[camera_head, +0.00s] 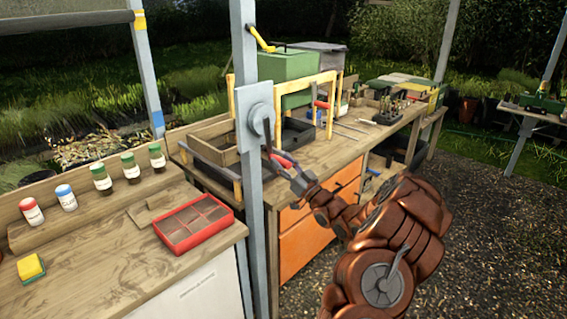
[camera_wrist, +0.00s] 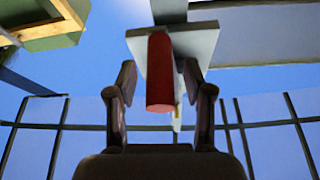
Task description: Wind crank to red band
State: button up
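The crank (camera_head: 262,118) is mounted on a grey plate on the near post, its red handle (camera_head: 283,160) low beside the post. In the wrist view the red handle (camera_wrist: 160,85) points towards me, with the grey plate (camera_wrist: 200,50) behind it. My gripper (camera_head: 288,174) is at the handle; in the wrist view its two fingers (camera_wrist: 160,80) stand apart on either side, with gaps showing. A rolled cover with a bar (camera_head: 70,23) hangs at the top left. The far-left post carries a yellow band (camera_head: 139,15) and a blue band (camera_head: 157,118). I cannot make out a red band.
The near post (camera_head: 245,60) stands between two benches. The left bench has a red divided tray (camera_head: 193,222), several small bottles and a yellow sponge (camera_head: 31,267). The right bench holds a green box (camera_head: 285,66) and a wooden frame. Gravel on the right is clear.

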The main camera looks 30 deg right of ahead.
grip_shut()
jog(key=shift+d+n+b, duration=0.4)
jog(key=shift+n+b, duration=0.1)
jog(key=shift+b, duration=0.1)
dwell(0.4)
